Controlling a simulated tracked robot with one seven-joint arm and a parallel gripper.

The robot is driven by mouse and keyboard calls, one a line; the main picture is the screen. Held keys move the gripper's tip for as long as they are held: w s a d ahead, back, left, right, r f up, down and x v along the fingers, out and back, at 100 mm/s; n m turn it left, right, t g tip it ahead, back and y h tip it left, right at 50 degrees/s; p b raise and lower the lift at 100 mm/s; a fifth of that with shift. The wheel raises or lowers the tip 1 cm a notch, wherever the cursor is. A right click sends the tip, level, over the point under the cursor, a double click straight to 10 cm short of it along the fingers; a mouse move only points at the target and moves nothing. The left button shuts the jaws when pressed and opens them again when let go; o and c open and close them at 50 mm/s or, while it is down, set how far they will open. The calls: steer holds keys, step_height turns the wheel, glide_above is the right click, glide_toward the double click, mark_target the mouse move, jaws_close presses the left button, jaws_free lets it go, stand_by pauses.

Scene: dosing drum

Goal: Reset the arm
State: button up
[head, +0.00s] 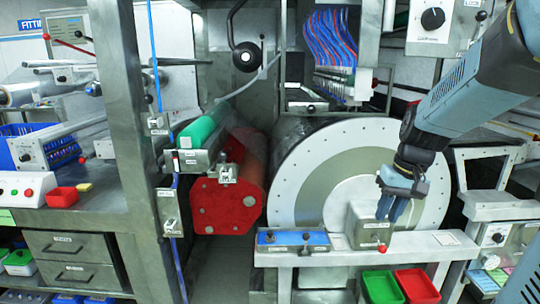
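My arm reaches in from the upper right. My gripper (392,212) points down in front of the large grey-and-white drum (300,185). Its fingertips are close above or beside a grey metal box (365,224) with a small red-knobbed lever (381,248). The fingers look close together, but the view is too small to tell whether they are shut. I cannot tell whether the gripper touches the box or holds anything.
A shelf (410,243) in front of the drum bears a blue control panel (292,241). Green (380,287) and red (418,286) bins sit below. A red roller (228,203) and a steel post (125,110) stand left. A dial box (433,20) is upper right.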

steer(key=s+a+r+t+h, duration=0.1)
steer(key=s+a+r+t, duration=0.3)
steer(key=s+r, duration=0.4)
steer(key=s, duration=0.3)
steer(key=shift+s+n+h, duration=0.3)
steer(key=shift+s+h, duration=0.05)
steer(key=shift+h, duration=0.05)
